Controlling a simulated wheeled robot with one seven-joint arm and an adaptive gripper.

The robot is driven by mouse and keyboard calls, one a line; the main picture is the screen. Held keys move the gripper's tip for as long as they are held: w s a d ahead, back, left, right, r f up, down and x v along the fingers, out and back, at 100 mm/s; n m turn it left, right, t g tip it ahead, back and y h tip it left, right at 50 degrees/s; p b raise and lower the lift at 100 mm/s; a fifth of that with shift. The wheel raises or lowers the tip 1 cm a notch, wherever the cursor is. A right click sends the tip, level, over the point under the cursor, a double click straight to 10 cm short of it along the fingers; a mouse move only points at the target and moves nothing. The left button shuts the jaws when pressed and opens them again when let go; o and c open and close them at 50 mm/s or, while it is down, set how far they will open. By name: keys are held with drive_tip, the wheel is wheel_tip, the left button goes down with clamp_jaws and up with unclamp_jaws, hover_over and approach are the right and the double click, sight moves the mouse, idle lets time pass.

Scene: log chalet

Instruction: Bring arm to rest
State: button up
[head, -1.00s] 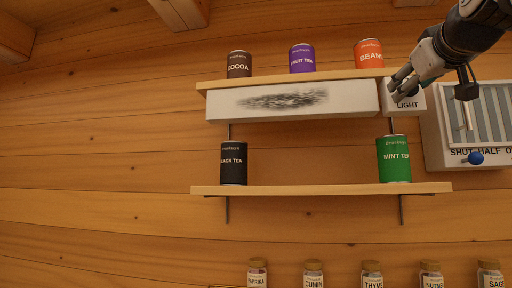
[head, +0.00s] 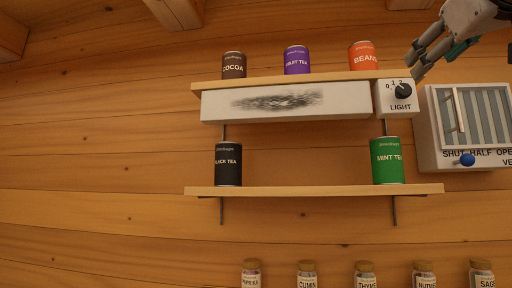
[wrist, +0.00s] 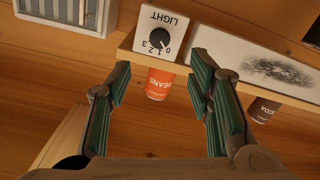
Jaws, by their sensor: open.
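My gripper (head: 416,62) is at the upper right of the head view, apart from the shelves and just above and right of the light dial. Its fingers are spread and empty. In the wrist view my gripper (wrist: 158,92) shows both green-padded fingers wide apart, with the light dial (wrist: 159,38) and the orange beans can (wrist: 159,83) beyond them. The dial (head: 402,91) sits on a white box marked LIGHT, at the right end of the upper shelf.
The upper shelf (head: 290,80) holds cocoa, fruit tea and beans cans. The lower shelf (head: 300,190) holds black tea and mint tea. A white vent box (head: 425,150) with a blue knob (head: 467,159) is at right. Several spice jars (head: 308,275) line the bottom.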

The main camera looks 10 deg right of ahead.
idle(0.3)
drive_tip(key=w+a+f+g+y, duration=0.1)
drive_tip(key=a+f+g, duration=0.15)
drive_tip(key=f, duration=0.55)
drive_tip(key=w+a+f+g+y, duration=0.1)
drive_tip(key=a+f+y, duration=0.15)
drive_tip(key=f, duration=0.55)
drive_tip(key=w+a+f+g+y, duration=0.1)
drive_tip(key=w+a+f+g, duration=0.15)
drive_tip(key=f, duration=0.55)
drive_tip(key=s+a+f+g, duration=0.2)
drive_tip(key=s+f, duration=0.1)
drive_tip(key=f, duration=0.6)
drive_tip(key=s+a+f+g, duration=0.2)
drive_tip(key=s+f, duration=0.2)
drive_tip(key=f, duration=0.5)
drive_tip(key=s+a+f+g, duration=0.2)
drive_tip(key=s+a+f, duration=0.1)
drive_tip(key=f, duration=0.6)
drive_tip(key=shift+s+f, duration=0.35)
drive_tip(key=shift+s, duration=0.35)
